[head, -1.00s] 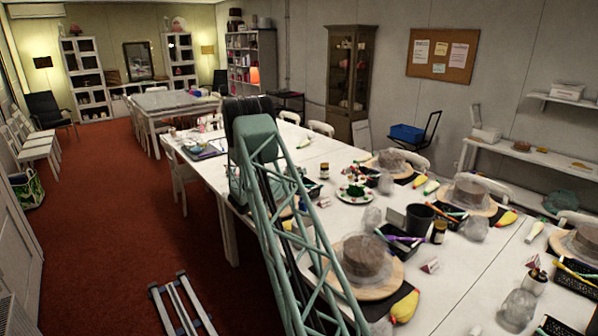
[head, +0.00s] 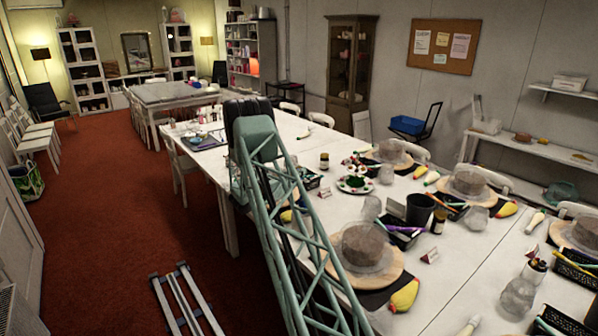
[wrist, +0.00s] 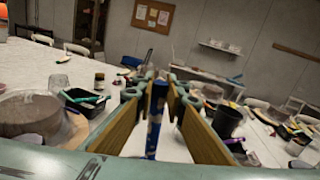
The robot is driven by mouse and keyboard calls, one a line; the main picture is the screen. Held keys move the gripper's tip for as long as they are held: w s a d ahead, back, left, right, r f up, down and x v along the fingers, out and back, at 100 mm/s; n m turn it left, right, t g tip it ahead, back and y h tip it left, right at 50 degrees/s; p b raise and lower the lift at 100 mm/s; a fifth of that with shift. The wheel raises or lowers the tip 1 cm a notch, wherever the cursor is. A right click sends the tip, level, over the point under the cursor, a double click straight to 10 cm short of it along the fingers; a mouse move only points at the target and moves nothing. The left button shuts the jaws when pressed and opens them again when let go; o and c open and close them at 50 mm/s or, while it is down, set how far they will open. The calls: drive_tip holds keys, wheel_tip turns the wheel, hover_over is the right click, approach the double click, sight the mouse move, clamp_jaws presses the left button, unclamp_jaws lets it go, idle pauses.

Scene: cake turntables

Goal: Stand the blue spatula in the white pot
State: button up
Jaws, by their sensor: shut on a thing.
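In the wrist view my gripper (wrist: 158,82) is shut on a blue, upright shaft, the blue spatula (wrist: 155,120). It stands between the two fingers, with its upper end near the fingertips. The spatula's other parts are hidden or out of frame. In the head view my gripper and the spatula cannot be made out behind my green lattice arm.
A black pot (head: 420,208) stands among cake turntables on the long white table (head: 455,262), and shows in the wrist view (wrist: 228,120). A turntable with a brown cake (head: 363,247), black trays and jars crowd the table.

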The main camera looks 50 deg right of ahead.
drive_tip(key=shift+f+b, duration=2.9)
drive_tip(key=shift+f, duration=1.1)
drive_tip(key=shift+f, duration=0.1)
drive_tip(key=o, duration=0.9)
drive_tip(key=shift+o, duration=0.2)
drive_tip(key=shift+a, duration=0.15)
drive_tip(key=a, duration=1.1)
drive_tip(key=shift+w+a, duration=0.35)
drive_tip(key=shift+w, duration=0.1)
